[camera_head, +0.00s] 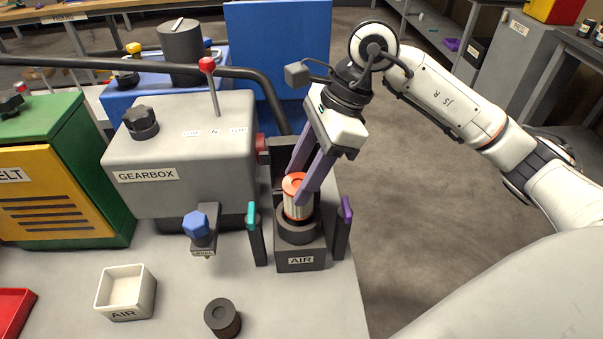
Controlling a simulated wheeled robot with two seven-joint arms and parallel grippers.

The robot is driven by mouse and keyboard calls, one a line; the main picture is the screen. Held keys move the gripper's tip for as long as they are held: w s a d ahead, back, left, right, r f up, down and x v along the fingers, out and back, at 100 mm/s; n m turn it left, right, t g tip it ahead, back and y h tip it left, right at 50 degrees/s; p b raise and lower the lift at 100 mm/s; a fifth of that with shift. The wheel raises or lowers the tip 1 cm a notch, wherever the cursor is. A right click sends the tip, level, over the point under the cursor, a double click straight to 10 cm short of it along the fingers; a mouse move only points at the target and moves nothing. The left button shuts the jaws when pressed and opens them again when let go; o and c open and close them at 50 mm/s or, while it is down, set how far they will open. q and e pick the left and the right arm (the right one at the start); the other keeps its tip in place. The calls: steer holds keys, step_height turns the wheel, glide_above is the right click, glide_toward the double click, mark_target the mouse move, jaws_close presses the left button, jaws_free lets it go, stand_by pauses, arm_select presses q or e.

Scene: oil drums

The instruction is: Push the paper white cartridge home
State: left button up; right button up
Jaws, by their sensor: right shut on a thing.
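The paper white cartridge (297,207) is a pleated pale cylinder with an orange top cap. It stands upright in the round opening of the dark housing (299,254) labelled AIR, with its upper part showing above the rim. Its lower part is hidden inside the housing. My right gripper (303,185) comes down from above with its purple fingers on either side of the cartridge's top and is shut on it. A teal-tipped clip (252,216) stands left of the housing and a purple-tipped clip (346,210) stands right of it. My left gripper is not in view.
The grey gearbox (180,160) with its red-knobbed lever (208,66) stands close on the left. A blue-knobbed drain valve (197,225) is at its front. A white AIR bin (127,291) and a dark cylinder (222,317) stand in front. The table ends just right of the housing.

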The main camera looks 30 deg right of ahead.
steer(key=shift+f+b, duration=0.3)
steer(key=shift+f, duration=0.2)
steer(key=shift+f, duration=0.15)
steer(key=shift+f+b, duration=0.9)
steer(key=shift+b, duration=0.1)
steer(key=shift+f, duration=0.15)
steer(key=shift+f+b, duration=0.45)
steer(key=shift+b, duration=0.2)
steer(key=shift+f+b, duration=0.45)
steer(key=shift+b, duration=0.05)
steer(key=o, duration=1.4)
steer(key=shift+o, duration=0.2)
